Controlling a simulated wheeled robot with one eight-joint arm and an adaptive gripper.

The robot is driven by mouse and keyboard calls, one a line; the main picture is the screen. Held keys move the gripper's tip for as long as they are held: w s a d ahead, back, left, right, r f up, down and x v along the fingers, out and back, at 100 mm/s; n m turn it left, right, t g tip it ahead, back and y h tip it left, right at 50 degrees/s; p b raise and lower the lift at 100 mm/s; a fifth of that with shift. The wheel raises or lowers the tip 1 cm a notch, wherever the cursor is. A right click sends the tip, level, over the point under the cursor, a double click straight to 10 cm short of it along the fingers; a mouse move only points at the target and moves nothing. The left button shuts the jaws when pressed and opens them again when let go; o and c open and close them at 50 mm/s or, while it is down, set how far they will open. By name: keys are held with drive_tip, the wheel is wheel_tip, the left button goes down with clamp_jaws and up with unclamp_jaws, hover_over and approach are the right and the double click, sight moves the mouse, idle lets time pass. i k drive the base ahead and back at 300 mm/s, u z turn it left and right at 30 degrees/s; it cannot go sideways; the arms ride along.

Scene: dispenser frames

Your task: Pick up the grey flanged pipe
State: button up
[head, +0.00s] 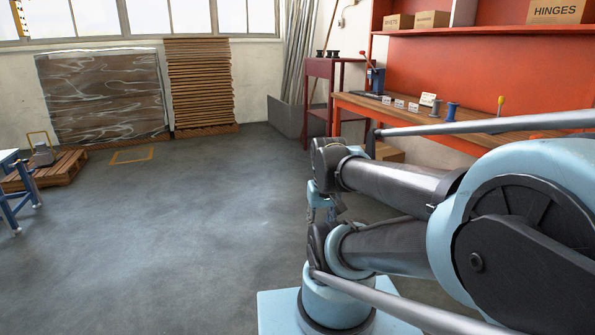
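I cannot pick out a grey flanged pipe for certain. A small blue-grey flanged spool shape (452,111) stands upright on the orange workbench at the right, with a darker one (436,107) beside it. A grey object (43,155) sits on the low pallet at the far left, too small to make out.
The orange workbench (400,108) holds small cards and a yellow-handled tool (501,101). A dark red stand (319,68) carries black spools. A wooden pallet (60,168) and blue-legged table (22,198) are at left. Long bars (298,50) lean behind.

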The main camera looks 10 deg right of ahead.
sight(437, 102)
drive_tip(key=z, duration=0.4)
drive_tip(key=i, duration=1.2)
drive_tip(key=z, duration=0.95)
drive_tip(key=i, duration=1.15)
drive_tip(key=z, duration=0.45)
